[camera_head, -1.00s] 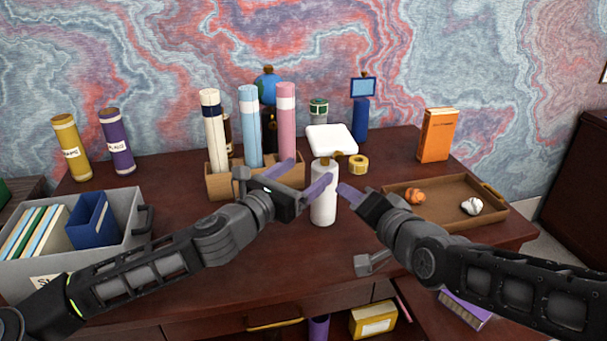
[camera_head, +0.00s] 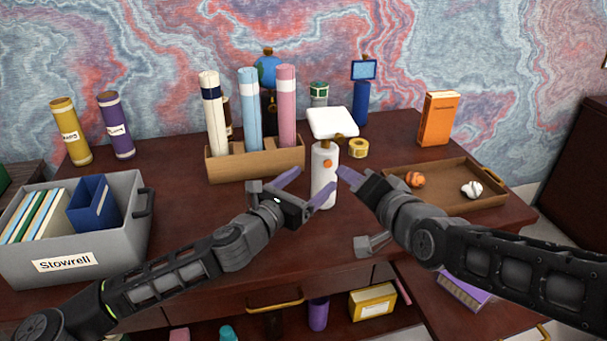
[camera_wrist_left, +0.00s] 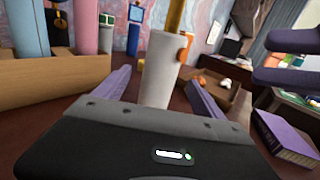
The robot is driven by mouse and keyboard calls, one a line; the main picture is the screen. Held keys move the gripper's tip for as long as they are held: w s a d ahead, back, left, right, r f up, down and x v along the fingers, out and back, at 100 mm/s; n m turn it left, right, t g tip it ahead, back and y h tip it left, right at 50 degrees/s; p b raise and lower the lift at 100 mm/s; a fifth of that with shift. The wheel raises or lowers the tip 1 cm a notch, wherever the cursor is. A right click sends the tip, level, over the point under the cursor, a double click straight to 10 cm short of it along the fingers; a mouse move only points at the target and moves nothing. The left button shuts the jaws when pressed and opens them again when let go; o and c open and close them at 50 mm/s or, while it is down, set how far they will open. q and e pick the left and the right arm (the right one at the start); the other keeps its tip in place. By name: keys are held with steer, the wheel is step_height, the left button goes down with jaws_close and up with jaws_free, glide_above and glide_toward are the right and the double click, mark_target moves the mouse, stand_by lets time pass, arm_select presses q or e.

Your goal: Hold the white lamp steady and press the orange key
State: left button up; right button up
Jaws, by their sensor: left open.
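The white lamp (camera_head: 322,165) stands upright near the middle of the desk, with a white square head (camera_head: 333,122). Its orange key (camera_head: 327,163) is on the upper body; it also shows in the left wrist view (camera_wrist_left: 185,45). My left gripper (camera_head: 306,187) is open at the lamp's lower body. In the left wrist view the lamp body (camera_wrist_left: 157,72) appears between its two purple fingers, not clamped; contact is unclear. My right gripper (camera_head: 352,178) is just right of the lamp, apart from it. Its purple fingers show a gap in the left wrist view (camera_wrist_left: 287,59).
A wooden holder (camera_head: 255,164) with tall tubes stands behind left. A wooden tray (camera_head: 440,204) with two small balls lies right, behind my right arm. A grey bin (camera_head: 120,235) is at left. Yellow tape (camera_head: 358,148) lies behind the lamp.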

mark_target(317, 177)
arm_select(q)
steer(key=x, duration=0.5)
steer(key=shift+w+d, duration=0.15)
steer(key=shift+w, duration=0.05)
steer(key=shift+c, duration=0.4)
jaws_close()
arm_select(e)
jaws_close()
stand_by(0.5)
stand_by(0.4)
steer(key=shift+d+f, duration=0.1)
stand_by(0.9)
